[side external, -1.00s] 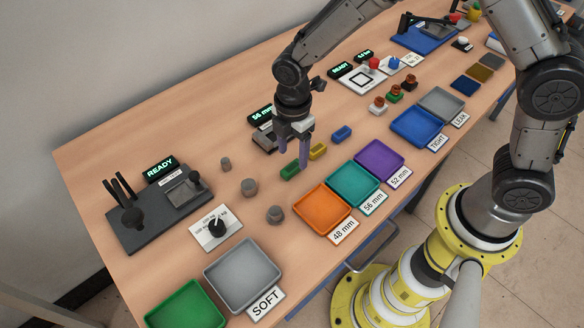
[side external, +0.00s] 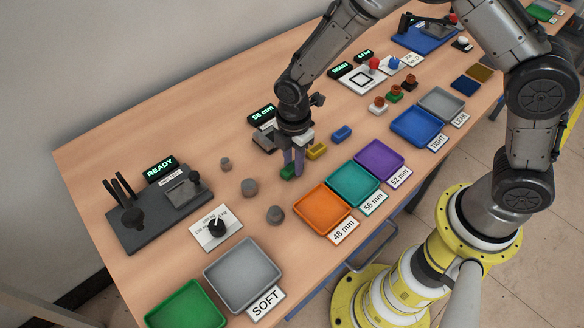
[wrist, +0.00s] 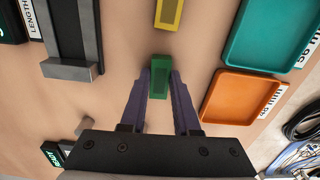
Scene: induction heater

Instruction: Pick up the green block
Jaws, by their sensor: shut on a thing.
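The green block (side external: 288,172) is on the wooden table, left of the yellow block (side external: 317,151). My gripper (side external: 293,170) is down at the table with its purple fingers around the green block. In the wrist view the green block (wrist: 160,78) sits between the two fingertips (wrist: 160,84), one finger on each long side. The gripper is shut on it. I cannot tell any gap between the block and the table.
The blue block (side external: 341,133) lies beyond the yellow one. Orange (side external: 346,225), teal (side external: 376,199) and purple (side external: 402,168) trays stand to the right. Several grey cylinders (side external: 249,187) stand to the left. A length gauge (wrist: 70,68) is close beside the gripper.

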